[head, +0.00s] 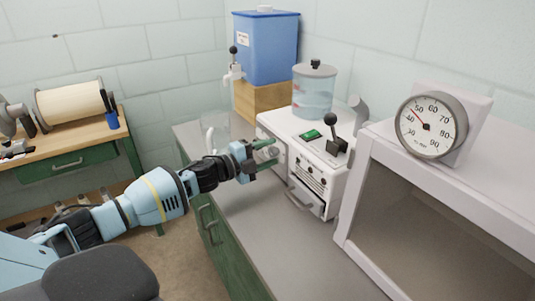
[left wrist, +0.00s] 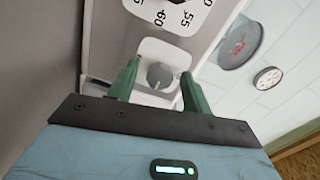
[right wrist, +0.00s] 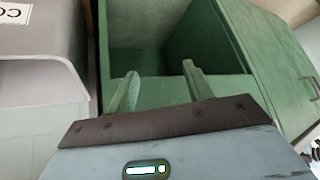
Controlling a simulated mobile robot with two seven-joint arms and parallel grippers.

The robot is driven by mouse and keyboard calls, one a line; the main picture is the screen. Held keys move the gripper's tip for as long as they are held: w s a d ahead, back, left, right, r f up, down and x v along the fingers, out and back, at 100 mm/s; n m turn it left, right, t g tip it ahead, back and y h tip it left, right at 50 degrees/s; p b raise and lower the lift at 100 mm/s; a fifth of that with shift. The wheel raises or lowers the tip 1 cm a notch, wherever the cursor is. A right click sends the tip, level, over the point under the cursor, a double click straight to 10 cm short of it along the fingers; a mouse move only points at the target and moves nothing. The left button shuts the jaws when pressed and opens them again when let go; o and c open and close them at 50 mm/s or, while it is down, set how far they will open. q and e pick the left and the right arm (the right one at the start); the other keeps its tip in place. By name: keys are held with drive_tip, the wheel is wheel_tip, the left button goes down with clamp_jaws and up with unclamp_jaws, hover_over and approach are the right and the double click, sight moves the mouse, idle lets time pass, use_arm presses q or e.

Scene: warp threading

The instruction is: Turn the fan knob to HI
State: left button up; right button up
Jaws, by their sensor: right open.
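In the left wrist view a round grey knob (left wrist: 160,75) sits on a white plate (left wrist: 165,50) on the front of a pale machine. Small marks on the plate are too blurred to read as HI. My left gripper (left wrist: 160,69) is open, its green fingers to either side of the knob with gaps visible. In the head view my left gripper (head: 266,154) is at the left end of the white machine (head: 325,178) and partly covers the panel there. My right gripper (right wrist: 160,69) is open and empty in the right wrist view, before an open green compartment (right wrist: 145,62).
A numbered dial (left wrist: 178,12) lies beside the knob plate. The machine carries a clear tank (head: 313,92) and a black-knobbed lever (head: 331,119). A white cabinet with a gauge (head: 432,125) stands to the right. The grey counter (head: 262,230) in front is clear.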

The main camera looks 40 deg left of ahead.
use_arm(q)
drive_tip(key=v, duration=0.7)
drive_tip(key=shift+s+b, duration=0.35)
drive_tip(key=shift+s, duration=0.05)
drive_tip(key=shift+a, duration=0.15)
idle(0.4)
